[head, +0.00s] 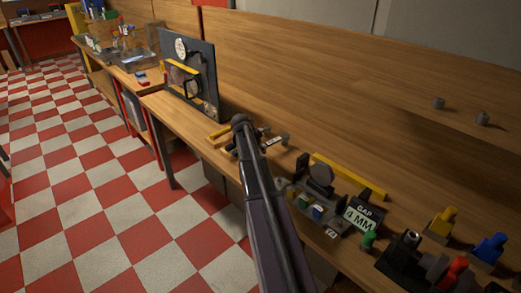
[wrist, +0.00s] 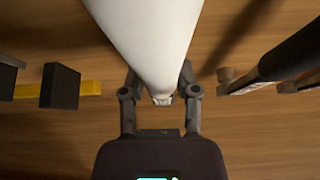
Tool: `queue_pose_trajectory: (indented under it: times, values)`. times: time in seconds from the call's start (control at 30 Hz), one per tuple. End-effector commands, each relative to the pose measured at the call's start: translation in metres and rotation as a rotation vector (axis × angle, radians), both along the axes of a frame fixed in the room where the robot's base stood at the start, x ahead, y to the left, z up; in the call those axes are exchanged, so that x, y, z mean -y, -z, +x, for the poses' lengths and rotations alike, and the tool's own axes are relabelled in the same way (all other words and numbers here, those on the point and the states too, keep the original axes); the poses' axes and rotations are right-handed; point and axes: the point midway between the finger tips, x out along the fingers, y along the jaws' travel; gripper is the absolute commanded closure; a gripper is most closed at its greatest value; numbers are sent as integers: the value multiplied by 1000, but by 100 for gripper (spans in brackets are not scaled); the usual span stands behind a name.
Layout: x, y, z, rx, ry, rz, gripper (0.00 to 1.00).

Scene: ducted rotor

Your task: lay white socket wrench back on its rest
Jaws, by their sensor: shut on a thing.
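In the wrist view my gripper (wrist: 160,95) is shut on a white tapering thing (wrist: 150,35), which I take to be the white socket wrench. Its narrow end sits between the fingers, and its wide part runs out of the top of the picture. The wooden bench surface (wrist: 60,130) shows below and around it. I cannot tell which part in view is the wrench's rest.
Black blocks on a yellow bar (wrist: 92,88) stand left in the wrist view; a dark bar (wrist: 290,55) lies right. An upright dark panel (head: 200,75) stands farther back.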

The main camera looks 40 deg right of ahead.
Motion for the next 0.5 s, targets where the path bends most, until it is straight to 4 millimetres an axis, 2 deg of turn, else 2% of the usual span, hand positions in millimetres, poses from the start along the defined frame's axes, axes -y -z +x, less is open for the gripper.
queue_pose_trajectory:
  times: [0.5]
  values:
    - [0,8,0,0,0,-1,100]
